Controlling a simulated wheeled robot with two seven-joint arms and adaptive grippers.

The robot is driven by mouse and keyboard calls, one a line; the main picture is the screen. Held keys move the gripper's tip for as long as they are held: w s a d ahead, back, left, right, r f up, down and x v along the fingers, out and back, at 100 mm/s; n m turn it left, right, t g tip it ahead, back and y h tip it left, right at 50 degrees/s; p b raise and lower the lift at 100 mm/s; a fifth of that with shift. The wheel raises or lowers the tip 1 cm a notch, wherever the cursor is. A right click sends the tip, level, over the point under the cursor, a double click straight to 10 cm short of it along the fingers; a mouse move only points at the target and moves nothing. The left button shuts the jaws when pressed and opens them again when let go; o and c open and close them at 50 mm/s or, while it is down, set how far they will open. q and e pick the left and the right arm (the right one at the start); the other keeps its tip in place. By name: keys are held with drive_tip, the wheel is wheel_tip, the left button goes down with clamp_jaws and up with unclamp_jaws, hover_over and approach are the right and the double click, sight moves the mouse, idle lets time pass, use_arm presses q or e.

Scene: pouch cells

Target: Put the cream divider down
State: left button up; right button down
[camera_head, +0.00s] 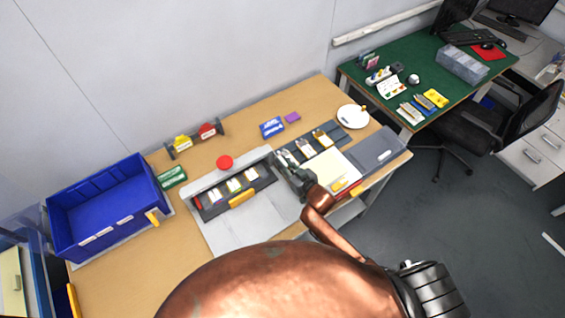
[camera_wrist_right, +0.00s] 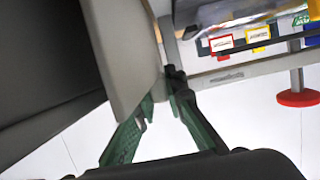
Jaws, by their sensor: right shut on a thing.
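The cream divider (camera_head: 331,168) is a flat, pale rectangular sheet in the head view, over the grey and dark tray at the right of the table. My right gripper (camera_head: 292,172) is at its left edge and is shut on it. In the right wrist view the divider (camera_wrist_right: 128,55) shows as a pale panel reaching down to the green fingers of the gripper (camera_wrist_right: 160,95). I cannot tell whether its underside touches the tray. The gripper and arm hide part of its near left side. My left gripper is not in view.
Left of the gripper is a tray with several cells (camera_head: 236,186) and a red button (camera_head: 225,162). A blue bin (camera_head: 110,205) stands at the far left. A grey lidded section (camera_head: 378,150) lies right of the divider, with a white dish (camera_head: 352,116) behind.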

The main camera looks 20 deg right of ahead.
drive_tip(key=c, duration=2)
unclamp_jaws()
drive_tip(key=shift+f, duration=0.1)
